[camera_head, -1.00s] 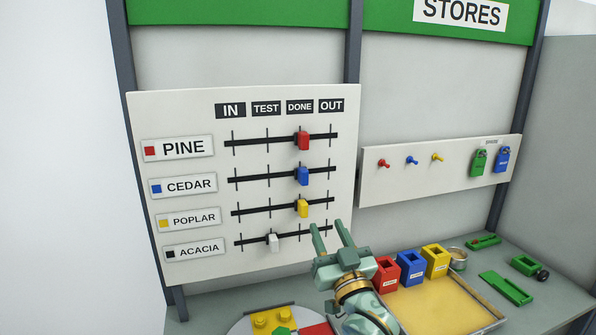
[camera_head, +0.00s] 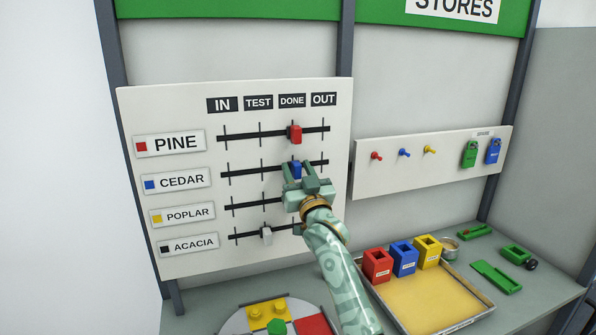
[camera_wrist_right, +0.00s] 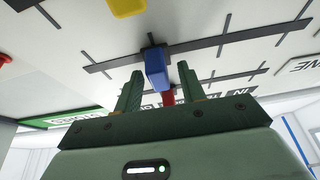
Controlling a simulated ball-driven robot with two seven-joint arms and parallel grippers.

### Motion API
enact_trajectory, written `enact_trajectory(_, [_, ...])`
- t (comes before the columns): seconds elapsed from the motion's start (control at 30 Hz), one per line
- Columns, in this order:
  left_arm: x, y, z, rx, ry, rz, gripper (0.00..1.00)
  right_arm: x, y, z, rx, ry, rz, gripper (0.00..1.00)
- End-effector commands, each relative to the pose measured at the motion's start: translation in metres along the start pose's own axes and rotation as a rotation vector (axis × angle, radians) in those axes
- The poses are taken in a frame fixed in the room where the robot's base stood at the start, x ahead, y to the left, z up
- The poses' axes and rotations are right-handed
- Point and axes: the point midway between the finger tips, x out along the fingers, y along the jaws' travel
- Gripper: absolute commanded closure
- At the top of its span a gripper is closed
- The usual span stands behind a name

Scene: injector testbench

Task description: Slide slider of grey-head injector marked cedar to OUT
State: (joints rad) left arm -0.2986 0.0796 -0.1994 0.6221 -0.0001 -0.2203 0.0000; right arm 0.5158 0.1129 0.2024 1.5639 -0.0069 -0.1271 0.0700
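The CEDAR row's blue slider (camera_head: 296,169) sits on its black rail (camera_head: 245,172), below the DONE label (camera_head: 292,101). The OUT label (camera_head: 323,99) is one mark further right. My right gripper (camera_head: 297,165) is at this slider, fingers apart on either side of it. In the right wrist view the blue slider (camera_wrist_right: 156,68) stands between the fingertips of the gripper (camera_wrist_right: 158,72), with a gap on both sides. The CEDAR plate (camera_head: 180,181) has a blue square. My left gripper is not in view.
The red slider (camera_head: 295,134) is just above at DONE. The yellow slider is hidden by my gripper in the head view but shows in the wrist view (camera_wrist_right: 127,7). The white slider (camera_head: 266,235) is at TEST. Colored bins (camera_head: 403,258) and a tray (camera_head: 464,318) stand below right.

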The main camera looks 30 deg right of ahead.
Motion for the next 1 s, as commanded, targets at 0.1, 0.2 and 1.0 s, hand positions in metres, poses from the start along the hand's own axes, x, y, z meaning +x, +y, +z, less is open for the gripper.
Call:
enact_trajectory(0.1, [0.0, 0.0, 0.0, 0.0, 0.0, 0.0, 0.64, 0.001, 0.0, 0.0, -0.001, 0.0, 0.0, 0.6])
enact_trajectory(0.2, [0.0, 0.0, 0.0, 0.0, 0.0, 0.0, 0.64, 0.001, 0.0, 0.0, -0.001, 0.0, 0.0, 0.6])
enact_trajectory(1.0, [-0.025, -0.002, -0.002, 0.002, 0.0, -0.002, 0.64, 0.001, 0.082, -0.001, -0.004, -0.001, 0.001, 1.0])
